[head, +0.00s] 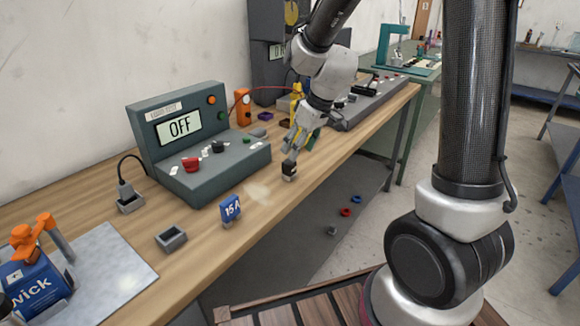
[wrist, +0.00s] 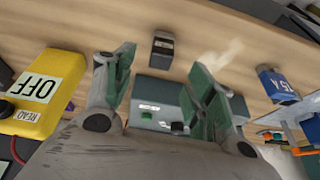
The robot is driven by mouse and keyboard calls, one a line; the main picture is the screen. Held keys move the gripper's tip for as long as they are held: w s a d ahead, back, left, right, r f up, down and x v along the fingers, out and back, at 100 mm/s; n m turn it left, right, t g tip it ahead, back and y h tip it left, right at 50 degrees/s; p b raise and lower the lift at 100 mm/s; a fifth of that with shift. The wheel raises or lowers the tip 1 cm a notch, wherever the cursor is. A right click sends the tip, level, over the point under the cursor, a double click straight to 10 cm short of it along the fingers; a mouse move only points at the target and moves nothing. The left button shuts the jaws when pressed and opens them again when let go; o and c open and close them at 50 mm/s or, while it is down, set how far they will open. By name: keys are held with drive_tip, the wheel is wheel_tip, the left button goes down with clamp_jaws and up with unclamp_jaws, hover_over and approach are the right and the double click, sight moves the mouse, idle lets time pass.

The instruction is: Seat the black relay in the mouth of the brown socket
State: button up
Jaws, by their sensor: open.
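The black relay (head: 289,173) stands on the wooden bench near its front edge, right at my fingertips in the head view. In the wrist view the relay (wrist: 162,50) shows upright between and beyond my two green-padded fingers, with a gap on both sides. My gripper (head: 291,157) is open and empty. It also shows in the wrist view (wrist: 163,62) with its fingers spread. A small brown socket (head: 284,123) appears to sit farther back on the bench, left of my wrist. It is too small to see into its mouth, and I cannot make it out in the wrist view.
A blue 15A block (head: 231,208) and a grey socket (head: 170,238) are nearer. A purple socket (head: 265,116) and an orange device (head: 243,108) stand at the back. A yellow meter (wrist: 45,95) shows in the wrist view.

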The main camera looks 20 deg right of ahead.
sight(290, 162)
drive_tip(key=shift+n, duration=0.4)
drive_tip(key=x, duration=0.8)
drive_tip(key=shift+a+r, duration=0.1)
drive_tip(key=shift+a, duration=0.05)
drive_tip(key=shift+c, duration=0.4)
drive_tip(key=c, duration=1)
